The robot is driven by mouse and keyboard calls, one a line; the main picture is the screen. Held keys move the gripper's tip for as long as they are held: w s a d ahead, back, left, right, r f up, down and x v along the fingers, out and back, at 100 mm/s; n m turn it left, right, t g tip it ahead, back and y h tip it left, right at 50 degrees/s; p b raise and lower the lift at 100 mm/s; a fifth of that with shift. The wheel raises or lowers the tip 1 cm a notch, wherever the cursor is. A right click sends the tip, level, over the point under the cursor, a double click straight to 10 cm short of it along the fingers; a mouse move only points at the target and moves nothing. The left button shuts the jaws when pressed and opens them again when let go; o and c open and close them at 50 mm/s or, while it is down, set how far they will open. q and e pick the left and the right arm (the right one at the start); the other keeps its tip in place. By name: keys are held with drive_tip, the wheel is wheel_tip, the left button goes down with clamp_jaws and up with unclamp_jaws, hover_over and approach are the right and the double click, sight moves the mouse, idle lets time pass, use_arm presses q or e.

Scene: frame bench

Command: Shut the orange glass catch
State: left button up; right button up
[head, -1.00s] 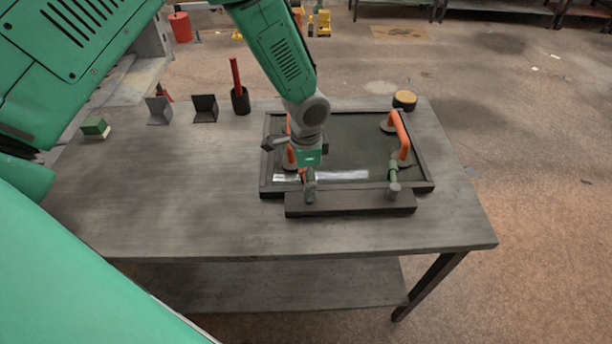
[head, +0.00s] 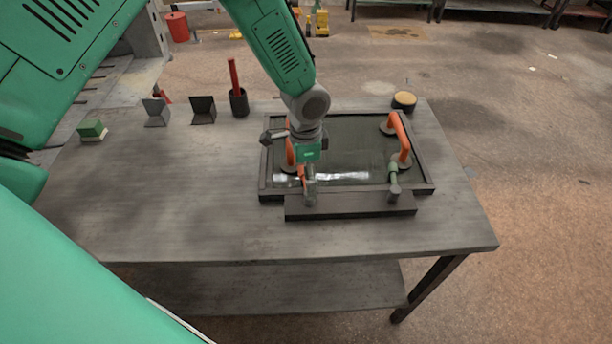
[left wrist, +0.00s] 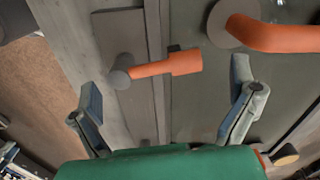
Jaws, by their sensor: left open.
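The orange glass catch (left wrist: 165,66) shows in the left wrist view as a short orange lever with a grey round knob. It reaches from the dark ledge across the frame rail, its orange end over the glass. Its height above the glass cannot be told. My left gripper (left wrist: 163,92) is open, one finger on each side of the catch, not visibly touching it. In the head view my left gripper (head: 307,152) is above the frame's near left part and hides some of the orange catch (head: 304,178). The glass (head: 350,150) lies in a dark frame (head: 428,170). My right gripper is out of view.
Orange-handled suction cups (head: 400,140) sit on the glass; one is close to my left gripper. A round wooden-topped pot (head: 404,100), brackets (head: 203,110) and a dark cup (head: 239,102) stand farther back.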

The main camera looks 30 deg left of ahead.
use_arm(q)
wheel_tip(320, 180, up, 10)
drive_tip(key=shift+w, duration=0.2)
idle(0.4)
